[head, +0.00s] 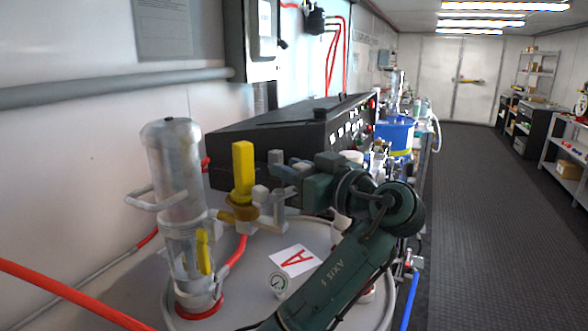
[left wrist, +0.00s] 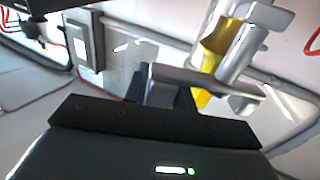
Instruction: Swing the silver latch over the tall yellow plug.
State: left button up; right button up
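The tall yellow plug (head: 243,168) stands upright on the left in the head view, above a round yellow base (head: 241,212). Silver-grey latch parts (head: 279,205) are just right of it, partly hidden by my gripper. In the left wrist view, yellow parts (left wrist: 221,36) and a silver cylinder-and-block piece (left wrist: 250,45) show at the upper right. My left gripper (head: 284,174) is close to the right of the plug. Its grey finger (left wrist: 200,79) reaches toward the silver piece; I cannot tell whether they touch or how far the fingers are apart. My right gripper is not in view.
A clear cylinder with a pipe (head: 178,180) stands left of the plug. A black control box (head: 290,135) is behind. Red hoses (head: 60,290) run at the lower left. The aisle (head: 480,200) is clear.

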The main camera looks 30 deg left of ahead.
pick_arm(q)
grip_shut()
